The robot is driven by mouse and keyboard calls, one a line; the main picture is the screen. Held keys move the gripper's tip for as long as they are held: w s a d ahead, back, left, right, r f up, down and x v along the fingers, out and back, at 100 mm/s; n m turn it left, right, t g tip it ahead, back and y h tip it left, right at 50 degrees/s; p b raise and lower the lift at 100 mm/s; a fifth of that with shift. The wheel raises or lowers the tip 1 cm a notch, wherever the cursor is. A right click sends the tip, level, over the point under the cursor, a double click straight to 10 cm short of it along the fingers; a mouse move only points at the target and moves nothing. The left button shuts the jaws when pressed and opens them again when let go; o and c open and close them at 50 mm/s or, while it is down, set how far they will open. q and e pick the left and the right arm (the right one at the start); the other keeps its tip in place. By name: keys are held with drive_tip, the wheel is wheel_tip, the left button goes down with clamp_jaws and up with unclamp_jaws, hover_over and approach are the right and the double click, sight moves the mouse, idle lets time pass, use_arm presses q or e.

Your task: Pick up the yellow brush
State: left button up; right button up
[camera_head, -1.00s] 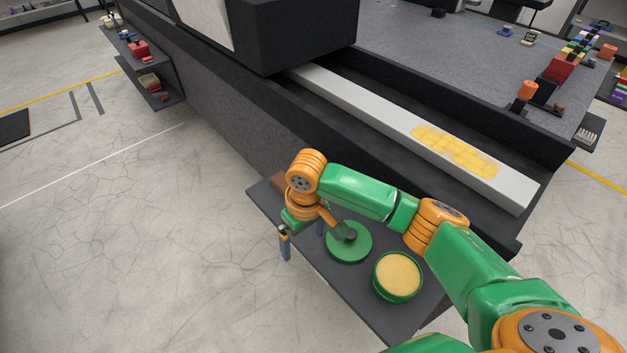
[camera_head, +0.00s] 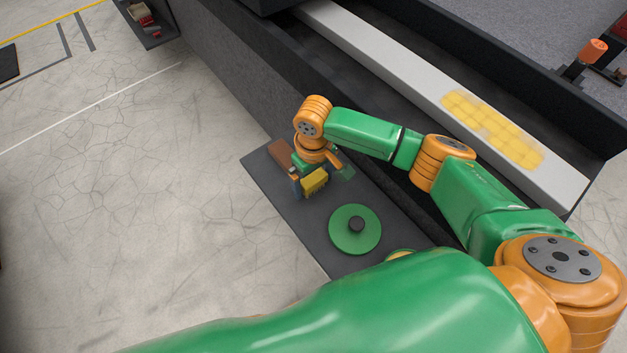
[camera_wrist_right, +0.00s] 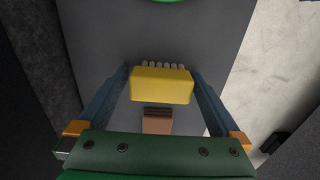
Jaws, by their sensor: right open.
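The yellow brush (camera_head: 314,181) lies near the far end of the dark shelf (camera_head: 268,180), with pale bristles on one side. My right gripper (camera_head: 308,182) is over it, pointing down. In the right wrist view the brush (camera_wrist_right: 160,84) sits between the two open fingers of the gripper (camera_wrist_right: 158,74), with a gap showing on each side. A brown piece (camera_wrist_right: 158,121) shows just below the brush there. It also shows left of the gripper in the head view (camera_head: 280,154). I cannot tell whether it joins the brush. My left gripper is out of view.
A round green lid with a dark knob (camera_head: 355,229) lies on the shelf nearer to me. A yellow-filled tin (camera_head: 402,253) is mostly hidden behind my arm. The dark machine wall (camera_head: 228,88) runs along the shelf's far side; open floor lies left.

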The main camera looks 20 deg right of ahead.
sight(311, 179)
drive_tip(key=shift+s+r, duration=0.1)
drive_tip(key=c, duration=1.3)
drive_tip(key=shift+r, duration=0.4)
drive_tip(key=r, duration=0.1)
drive_tip(key=r+p, duration=0.1)
drive_tip(key=r, duration=0.1)
drive_tip(key=shift+a+r, duration=0.1)
drive_tip(key=shift+a, duration=0.2)
drive_tip(key=s+a+r+p, duration=0.1)
drive_tip(key=s+a+r, duration=0.3)
drive_tip(key=a, duration=0.1)
drive_tip(key=s+a+r+p, duration=0.2)
drive_tip(key=s+a+r, duration=0.3)
drive_tip(key=shift+s, duration=0.1)
drive_tip(key=o, duration=0.9)
drive_tip(key=c, duration=0.6)
